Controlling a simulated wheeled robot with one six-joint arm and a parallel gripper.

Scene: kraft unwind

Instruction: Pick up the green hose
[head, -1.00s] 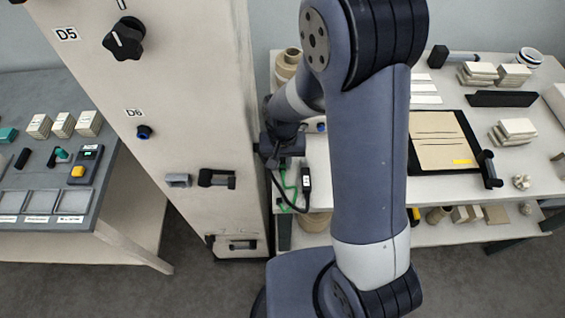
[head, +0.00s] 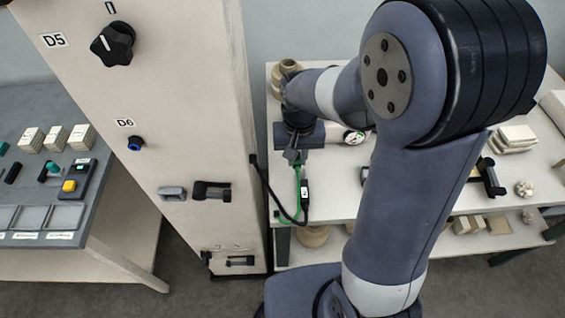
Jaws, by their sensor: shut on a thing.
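The green hose (head: 298,186) is a thin bright green line in the head view. It hangs below my gripper (head: 295,161), over the left end of the white table, and its lower end curves to the left. My gripper points down and is shut on the hose's upper end. The fingertips are small here and partly merge with the hose. A black cable with a dark labelled connector (head: 305,192) hangs just to the right of the hose, close beside it.
A beige cabinet (head: 190,120) with knob and handles stands close to the left of my gripper. The white table (head: 335,190) holds a round gauge (head: 354,137) and a tan jar (head: 287,68). My arm hides much of the table. A grey bench stands at far left.

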